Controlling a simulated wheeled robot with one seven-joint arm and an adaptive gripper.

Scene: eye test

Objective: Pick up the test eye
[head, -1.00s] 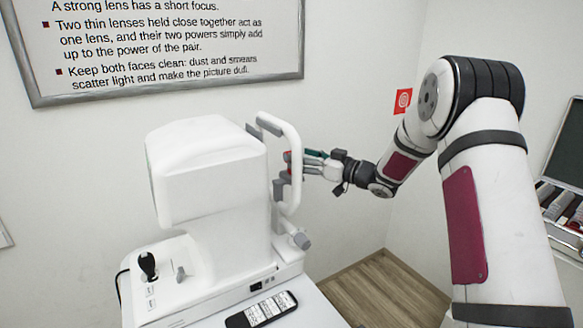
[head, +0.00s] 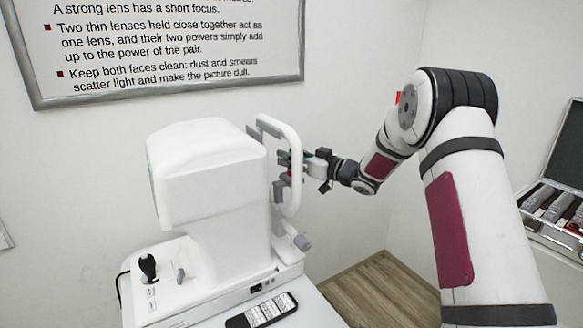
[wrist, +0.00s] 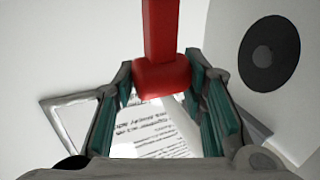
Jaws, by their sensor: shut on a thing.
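In the wrist view, a red piece with an upright bar and a wider block at its lower end, which I take to be the test eye (wrist: 162,78), sits between my gripper's teal-padded fingers (wrist: 160,90). The fingers are shut on it at the block. No eye face shows from here. In the head view, my gripper (head: 284,161) is at the white eye instrument's (head: 205,175) head-rest frame (head: 294,150). The frame's upright partly hides the fingers, and only a little red shows there.
A white surface with a dark round lens (wrist: 262,55) is close on the right in the wrist view. A black remote-like device (head: 262,310) lies on the white table. A framed wall board (head: 160,50) hangs behind. An open case (head: 555,205) stands at the right.

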